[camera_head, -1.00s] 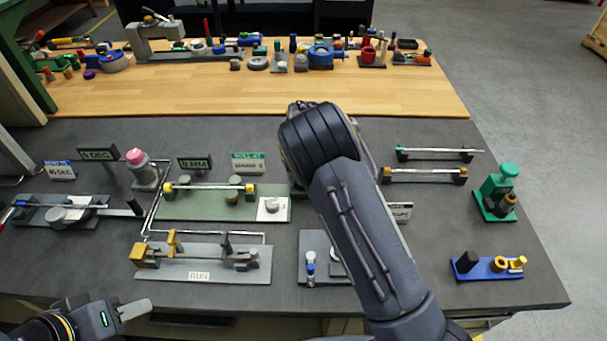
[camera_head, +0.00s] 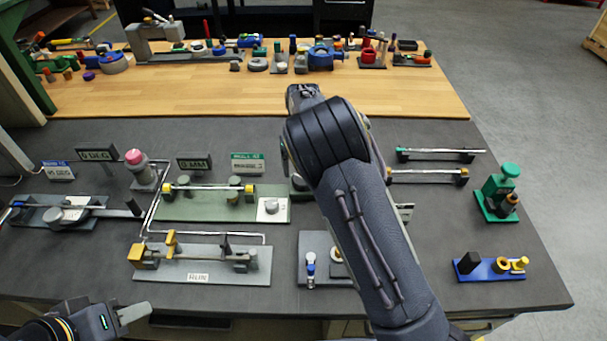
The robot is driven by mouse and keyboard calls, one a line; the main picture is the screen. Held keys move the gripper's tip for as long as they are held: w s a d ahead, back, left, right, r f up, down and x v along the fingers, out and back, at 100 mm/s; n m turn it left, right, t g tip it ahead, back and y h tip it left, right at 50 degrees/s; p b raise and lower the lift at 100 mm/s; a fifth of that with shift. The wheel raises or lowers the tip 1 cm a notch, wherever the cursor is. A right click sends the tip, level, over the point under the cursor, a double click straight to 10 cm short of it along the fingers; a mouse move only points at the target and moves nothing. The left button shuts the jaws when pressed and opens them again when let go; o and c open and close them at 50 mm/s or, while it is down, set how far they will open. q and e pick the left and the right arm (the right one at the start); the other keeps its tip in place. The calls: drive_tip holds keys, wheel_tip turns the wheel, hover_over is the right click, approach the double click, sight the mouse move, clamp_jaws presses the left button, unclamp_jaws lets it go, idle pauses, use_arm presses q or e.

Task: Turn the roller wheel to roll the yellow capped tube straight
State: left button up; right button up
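A silver tube with yellow caps (camera_head: 208,187) lies across dark round supports on a green plate (camera_head: 185,212), left of the middle of the bench. My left gripper (camera_head: 132,312) is at the bottom left, in front of the bench and well short of the tube. One pale finger shows clearly, so its opening is unclear.
A grey fixture (camera_head: 205,272) stands in front of the green plate. A pink-topped post (camera_head: 141,172) and small signs (camera_head: 247,163) stand around it. Another yellow-capped tube (camera_head: 425,171) lies on a rack to the right. A blue block (camera_head: 490,272) is at front right.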

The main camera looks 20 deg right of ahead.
drive_tip(key=shift+r, duration=1.65)
drive_tip(key=shift+s+d+r, duration=0.15)
drive_tip(key=shift+s+d, duration=0.05)
drive_tip(key=shift+d, duration=0.05)
drive_tip(key=s+d+r+n+t+y, duration=0.1)
drive_tip(key=s+d+r+n+y, duration=0.15)
drive_tip(key=s+n, duration=0.3)
drive_tip(key=s+d+r+n+t+y, duration=0.1)
drive_tip(key=s+d+r+n, duration=0.1)
drive_tip(key=s+r+n, duration=0.4)
drive_tip(key=s+d+r+n+y, duration=0.1)
drive_tip(key=s+d+n+y, duration=0.1)
drive_tip(key=s+n, duration=0.4)
drive_tip(key=s+a+n+t+h, duration=0.1)
drive_tip(key=s+n+t, duration=0.1)
drive_tip(key=s+n, duration=0.6)
drive_tip(key=s+a+f+n+t, duration=0.1)
drive_tip(key=s+a+n, duration=0.1)
drive_tip(key=s+n, duration=0.6)
drive_tip(key=shift+s+a+f+t+h+b, duration=0.2)
drive_tip(key=shift+s+a+t+h+b, duration=0.15)
drive_tip(key=shift+s, duration=0.55)
